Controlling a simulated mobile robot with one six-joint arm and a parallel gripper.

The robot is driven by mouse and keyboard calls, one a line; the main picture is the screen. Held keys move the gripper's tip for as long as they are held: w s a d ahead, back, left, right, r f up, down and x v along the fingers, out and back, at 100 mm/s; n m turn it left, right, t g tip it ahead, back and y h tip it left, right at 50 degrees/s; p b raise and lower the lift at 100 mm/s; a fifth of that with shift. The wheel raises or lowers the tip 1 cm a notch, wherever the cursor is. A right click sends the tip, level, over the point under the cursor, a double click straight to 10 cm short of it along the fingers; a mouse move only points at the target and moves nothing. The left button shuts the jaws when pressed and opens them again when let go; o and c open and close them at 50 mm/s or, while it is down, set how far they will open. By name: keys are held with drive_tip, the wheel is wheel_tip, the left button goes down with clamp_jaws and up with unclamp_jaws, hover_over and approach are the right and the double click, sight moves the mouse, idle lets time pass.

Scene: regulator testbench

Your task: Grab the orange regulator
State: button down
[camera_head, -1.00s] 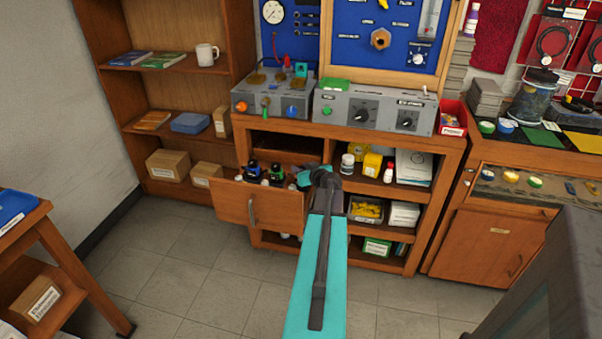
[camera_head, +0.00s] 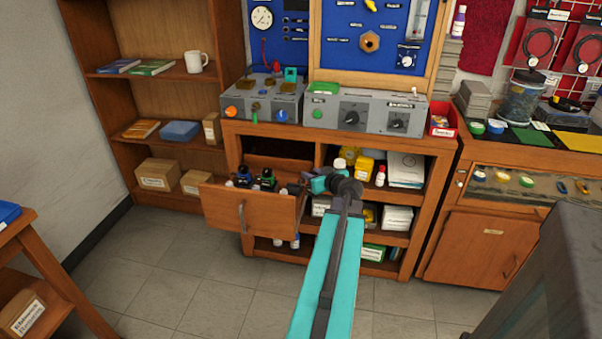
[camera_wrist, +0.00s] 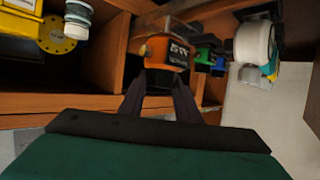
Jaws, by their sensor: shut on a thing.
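The orange regulator (camera_wrist: 165,52) has a dark label with pale lettering and shows in the wrist view between the fingers of my gripper (camera_wrist: 160,88). My gripper is shut on it. In the head view my gripper (camera_head: 305,186) is at the right end of the open drawer (camera_head: 262,211), and the regulator cannot be made out there. Blue and green regulators stand in the drawer; a green one (camera_head: 267,178) shows in the head view.
The workbench (camera_head: 270,134) carries two grey instrument boxes above the drawer. Shelves to the right of the drawer hold bottles, yellow containers and boxes. A bookshelf (camera_head: 150,80) stands at the left. The tiled floor (camera_head: 190,255) in front is clear.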

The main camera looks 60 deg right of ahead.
drive_tip(key=s+a, duration=0.1)
drive_tip(key=s, duration=0.4)
drive_tip(key=shift+s+a+r+b, duration=0.2)
drive_tip(key=shift+s+r+b, duration=0.15)
drive_tip(key=shift+s, duration=0.05)
idle(0.3)
